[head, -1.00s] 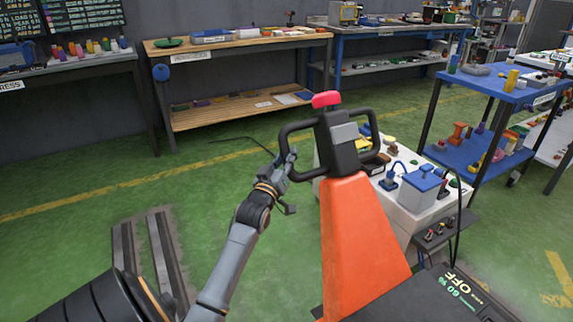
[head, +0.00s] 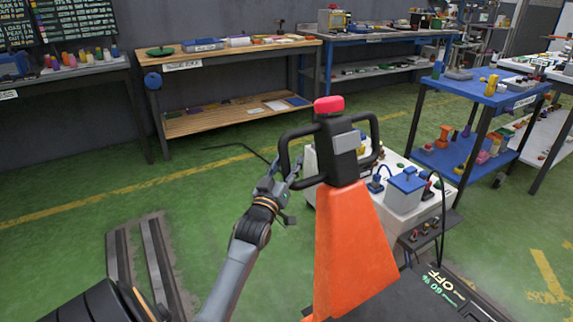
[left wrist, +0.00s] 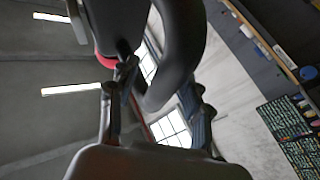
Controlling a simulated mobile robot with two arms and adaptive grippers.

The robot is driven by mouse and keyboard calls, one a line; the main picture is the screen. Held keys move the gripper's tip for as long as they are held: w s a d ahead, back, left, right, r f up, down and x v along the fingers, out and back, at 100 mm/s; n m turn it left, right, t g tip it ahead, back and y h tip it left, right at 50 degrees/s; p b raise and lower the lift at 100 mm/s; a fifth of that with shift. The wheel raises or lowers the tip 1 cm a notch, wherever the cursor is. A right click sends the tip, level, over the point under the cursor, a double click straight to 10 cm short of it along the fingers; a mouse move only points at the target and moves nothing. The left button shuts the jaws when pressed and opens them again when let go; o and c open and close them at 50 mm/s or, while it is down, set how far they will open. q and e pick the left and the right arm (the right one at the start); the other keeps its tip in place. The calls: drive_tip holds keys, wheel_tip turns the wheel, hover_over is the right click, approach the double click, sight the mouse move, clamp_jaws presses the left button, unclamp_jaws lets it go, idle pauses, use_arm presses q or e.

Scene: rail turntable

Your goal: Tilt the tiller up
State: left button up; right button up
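The tiller (head: 350,245) is an orange, tapering column with a black head, looped handles on both sides and a red button on top. It stands upright, slightly leaning, in the middle of the head view. My left gripper (head: 283,170) is at the lower part of its left handle loop. In the left wrist view, the dark handle loop (left wrist: 182,45) runs between the spread fingers of my left gripper (left wrist: 160,82). A gap shows between the loop and the right-hand finger; contact on the other side cannot be told. My right gripper is out of view.
A white unit with a blue-topped box (head: 407,190) stands just right of the tiller. A blue shelf cart (head: 462,168) is farther right. A wooden workbench (head: 235,48) stands at the back. Rails (head: 150,262) lie in the green floor at left. Floor behind the tiller is mostly clear.

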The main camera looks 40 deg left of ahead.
use_arm(q)
drive_tip(key=shift+a, duration=0.1)
drive_tip(key=v, duration=1.2)
